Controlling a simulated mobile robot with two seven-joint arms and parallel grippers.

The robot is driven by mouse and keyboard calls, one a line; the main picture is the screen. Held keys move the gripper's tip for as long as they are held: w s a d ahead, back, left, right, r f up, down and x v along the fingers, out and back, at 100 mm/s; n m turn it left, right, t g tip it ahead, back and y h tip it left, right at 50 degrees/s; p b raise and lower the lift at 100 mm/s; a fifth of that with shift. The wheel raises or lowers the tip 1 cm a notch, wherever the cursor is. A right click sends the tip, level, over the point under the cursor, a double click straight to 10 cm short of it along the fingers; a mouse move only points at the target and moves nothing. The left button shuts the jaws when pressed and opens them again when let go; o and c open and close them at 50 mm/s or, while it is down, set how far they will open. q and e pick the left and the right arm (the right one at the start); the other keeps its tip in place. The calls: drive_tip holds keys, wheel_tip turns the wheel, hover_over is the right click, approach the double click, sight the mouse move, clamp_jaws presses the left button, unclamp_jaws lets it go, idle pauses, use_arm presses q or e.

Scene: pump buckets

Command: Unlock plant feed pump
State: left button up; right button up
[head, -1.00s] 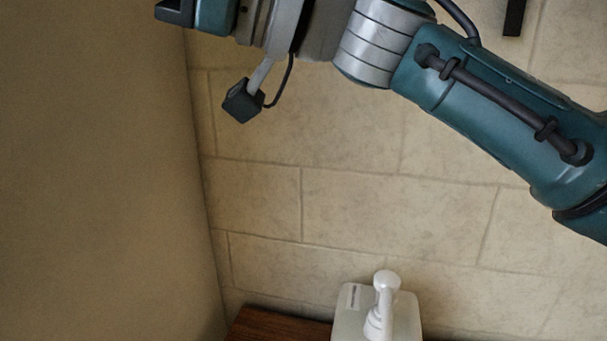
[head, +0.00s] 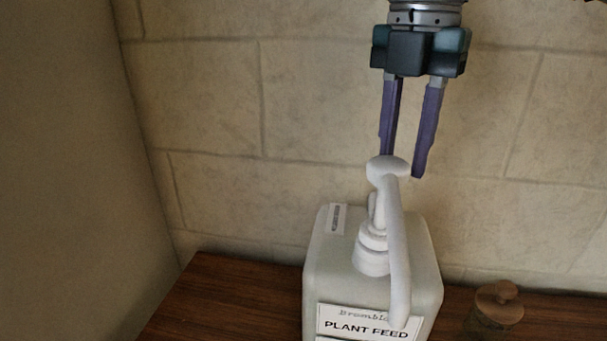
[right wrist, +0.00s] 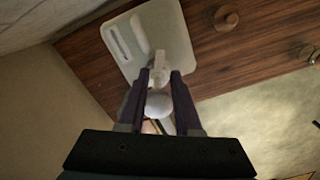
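The plant feed container (head: 325,260) is a pale, squarish jug on a wooden surface, with a "PLANT FEED" label on its front. Its white pump (head: 388,168) has a rounded head, and a long spout hangs forward and down over the label. My right gripper (head: 402,166) points down with its purple fingers apart, its tips close to the pump head. In the right wrist view the head (right wrist: 157,106) shows between the fingers (right wrist: 160,74), with the container (right wrist: 180,45) beyond. Whether the fingers touch the pump is unclear. My left gripper is out of view.
A small round wooden-topped object (head: 495,308) stands right of the container on the brown wooden surface (head: 215,300). Another round item (right wrist: 308,54) lies farther along it in the right wrist view. A tiled wall (head: 210,100) rises close behind.

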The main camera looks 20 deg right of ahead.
wheel_tip(320, 180, down, 7)
drive_tip(key=shift+r, duration=0.1)
drive_tip(key=shift+c, duration=0.3)
clamp_jaws()
drive_tip(key=shift+a, duration=0.1)
